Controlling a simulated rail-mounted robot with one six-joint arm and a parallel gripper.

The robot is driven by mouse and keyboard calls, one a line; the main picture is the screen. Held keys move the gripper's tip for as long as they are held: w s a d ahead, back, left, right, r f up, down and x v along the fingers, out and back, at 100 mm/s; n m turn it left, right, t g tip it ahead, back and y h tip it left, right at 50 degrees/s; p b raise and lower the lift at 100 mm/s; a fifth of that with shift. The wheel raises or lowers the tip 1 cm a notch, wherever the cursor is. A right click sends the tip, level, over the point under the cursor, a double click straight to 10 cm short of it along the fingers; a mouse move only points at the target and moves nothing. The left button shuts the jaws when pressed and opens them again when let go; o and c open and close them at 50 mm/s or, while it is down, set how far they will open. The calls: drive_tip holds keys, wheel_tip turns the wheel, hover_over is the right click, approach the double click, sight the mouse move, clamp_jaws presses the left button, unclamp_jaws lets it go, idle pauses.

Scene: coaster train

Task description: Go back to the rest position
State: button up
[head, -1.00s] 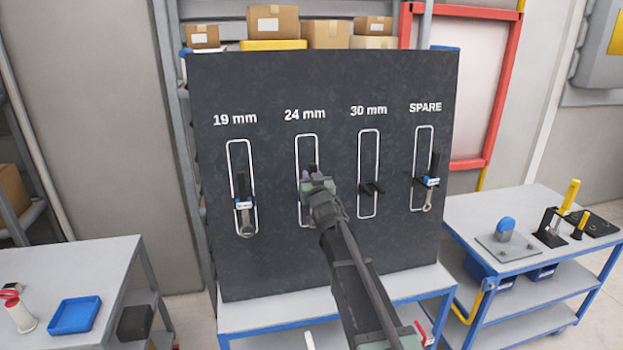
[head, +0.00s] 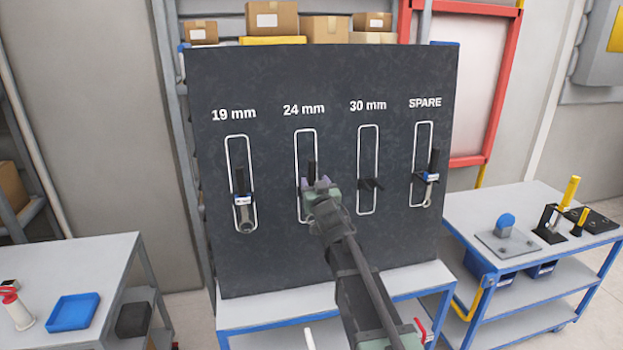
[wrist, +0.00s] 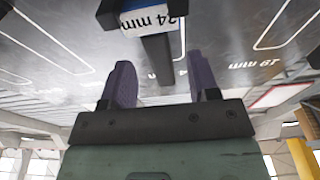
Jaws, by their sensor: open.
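My gripper (head: 317,184) is in front of the 24 mm outline on the dark tool board (head: 280,260). In the wrist view its two purple fingers (wrist: 162,78) stand apart with nothing held between them. A tool with a white "24 mm" label (wrist: 150,18) and dark handle (wrist: 157,55) is just beyond the fingertips, at the board. In the head view the handle's dark top (head: 311,170) shows above my gripper, which hides the rest.
Labelled wrenches hang at 19 mm (head: 243,212) and SPARE (head: 428,185). The 30 mm place has only a dark holder (head: 370,184). A left table holds a blue tray (head: 73,313); a blue cart (head: 530,225) stands right.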

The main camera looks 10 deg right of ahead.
drive_tip(key=s+d+f+m+g+h, duration=0.2)
drive_tip(key=s+d+f+g+h, duration=0.2)
drive_tip(key=s+f+g, duration=0.7)
drive_tip(key=s+a+f+g+y, duration=0.1)
drive_tip(key=s+f+g, duration=0.2)
drive_tip(key=s, duration=0.5)
drive_tip(key=s+a+f+n+g+y+b, duration=0.1)
drive_tip(key=s+f+g, duration=0.2)
drive_tip(key=s, duration=0.4)
drive_tip(key=s+a+f+g+y+b, duration=0.1)
drive_tip(key=s+f+g, duration=0.1)
drive_tip(key=s+f, duration=0.3)
drive_tip(key=s, duration=0.3)
drive_tip(key=shift+s+a+f+g, duration=0.25)
drive_tip(key=shift+s+a+g, duration=0.1)
drive_tip(key=shift+a+g, duration=0.05)
